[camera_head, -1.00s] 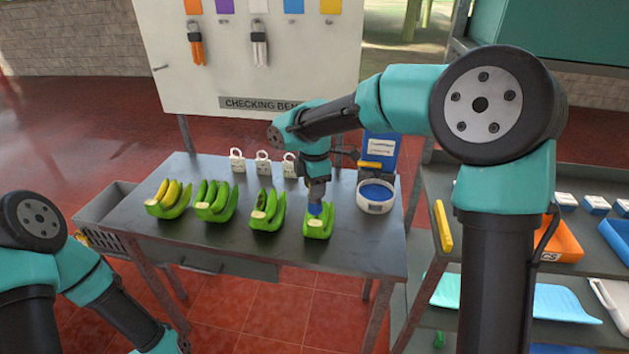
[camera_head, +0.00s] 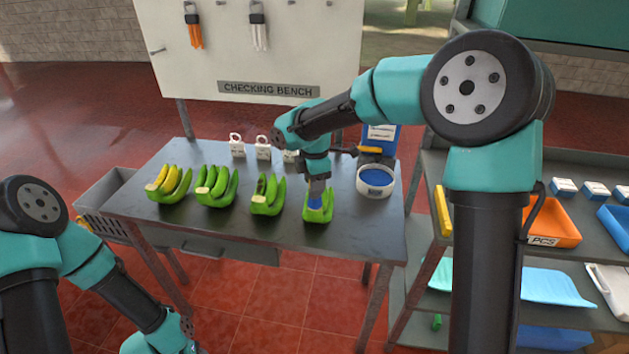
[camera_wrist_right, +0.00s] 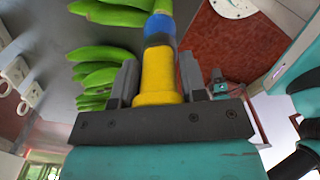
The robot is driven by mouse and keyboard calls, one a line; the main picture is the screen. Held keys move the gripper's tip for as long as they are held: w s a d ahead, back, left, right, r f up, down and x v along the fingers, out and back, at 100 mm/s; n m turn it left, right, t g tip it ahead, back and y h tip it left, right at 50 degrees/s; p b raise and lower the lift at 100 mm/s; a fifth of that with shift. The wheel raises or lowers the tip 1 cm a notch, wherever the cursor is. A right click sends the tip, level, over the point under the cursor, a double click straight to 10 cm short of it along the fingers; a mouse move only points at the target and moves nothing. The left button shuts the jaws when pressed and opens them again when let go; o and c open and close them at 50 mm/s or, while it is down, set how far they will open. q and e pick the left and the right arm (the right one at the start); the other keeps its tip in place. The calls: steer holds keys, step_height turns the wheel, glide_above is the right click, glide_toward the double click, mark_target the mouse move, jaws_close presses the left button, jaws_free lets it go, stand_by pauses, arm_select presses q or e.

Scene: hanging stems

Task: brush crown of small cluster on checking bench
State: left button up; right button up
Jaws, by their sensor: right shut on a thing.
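Several green banana clusters stand in a row on the dark checking bench (camera_head: 270,228). The rightmost cluster (camera_head: 326,211) is under my right gripper (camera_head: 317,188). My right gripper is shut on a brush with a yellow handle and a blue part (camera_wrist_right: 160,25). Its blue part (camera_head: 312,203) is down at the crown of the rightmost cluster; whether the bristles touch is too small to tell.
A white round tub with blue contents (camera_head: 375,180) stands right of the clusters. White tags (camera_head: 263,147) stand behind them. A yellow-handled item (camera_head: 370,150) lies near a blue box (camera_head: 382,138). A shelf with an orange tray (camera_head: 553,222) is at the right.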

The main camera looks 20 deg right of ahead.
steer(key=shift+f, duration=0.6)
stand_by(1.0)
steer(key=shift+w+a, duration=0.1)
steer(key=shift+a, duration=0.05)
steer(key=shift+w+a+r, duration=0.1)
steer(key=shift+w+a, duration=0.05)
steer(key=shift+a, duration=0.2)
steer(key=shift+d, duration=0.1)
steer(key=shift+s+d, duration=0.25)
steer(key=shift+d, duration=0.2)
steer(key=shift+s+d, duration=0.2)
steer(key=shift+d, duration=0.25)
steer(key=shift+a, duration=0.1)
steer(key=shift+w+a, duration=0.25)
steer(key=shift+a, duration=0.2)
steer(key=shift+w+a, duration=0.2)
steer(key=shift+a, duration=0.25)
steer(key=shift+s+d, duration=0.1)
steer(key=shift+d, duration=0.05)
stand_by(0.3)
